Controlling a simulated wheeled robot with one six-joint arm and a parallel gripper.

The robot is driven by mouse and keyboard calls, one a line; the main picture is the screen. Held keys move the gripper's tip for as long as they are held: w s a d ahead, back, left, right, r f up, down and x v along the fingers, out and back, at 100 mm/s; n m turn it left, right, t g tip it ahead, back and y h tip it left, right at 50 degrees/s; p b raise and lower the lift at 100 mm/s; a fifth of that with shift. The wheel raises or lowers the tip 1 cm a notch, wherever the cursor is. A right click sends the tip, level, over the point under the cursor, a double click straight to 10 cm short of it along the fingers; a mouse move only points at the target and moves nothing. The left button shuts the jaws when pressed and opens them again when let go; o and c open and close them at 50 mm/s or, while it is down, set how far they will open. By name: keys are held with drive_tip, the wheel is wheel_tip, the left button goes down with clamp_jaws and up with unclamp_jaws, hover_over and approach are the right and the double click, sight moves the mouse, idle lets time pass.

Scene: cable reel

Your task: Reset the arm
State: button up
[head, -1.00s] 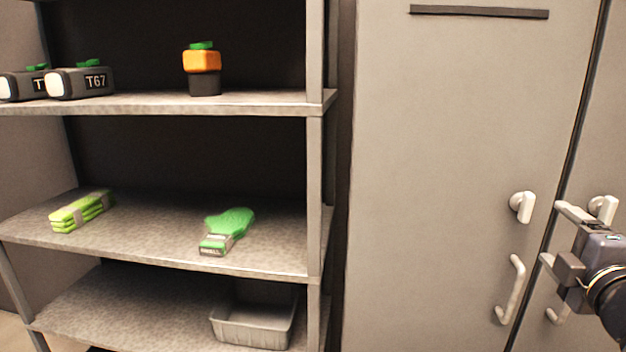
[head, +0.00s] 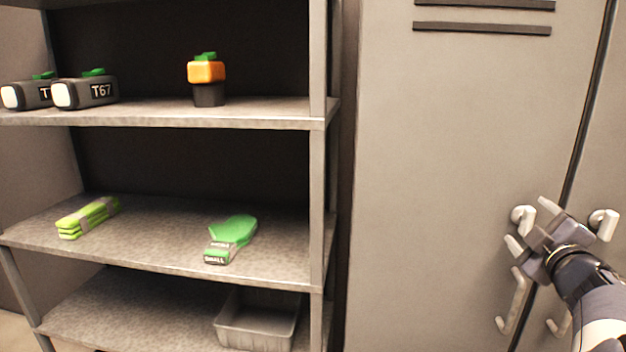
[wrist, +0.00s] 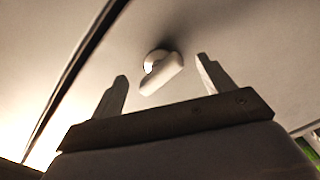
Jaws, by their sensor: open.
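My gripper (head: 530,222) is at the right of the head view, in front of the grey locker doors and close to a pale knob (head: 521,216) on the left door. Its two fingers are apart with nothing between them that it holds. In the wrist view my gripper (wrist: 163,86) has its fingers spread on either side of the image of a door knob (wrist: 158,70). The knob lies beyond the fingertips; I cannot tell the exact gap.
Locker handles (head: 512,302) stick out below the knobs; another knob (head: 603,224) is on the right door.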

drive_tip(key=m+p, duration=0.2)
drive_tip(key=m, duration=0.4)
drive_tip(key=m+p, duration=0.2)
drive_tip(key=m, duration=0.4)
drive_tip(key=shift+s+a, duration=0.15)
drive_tip(key=shift+s, duration=0.4)
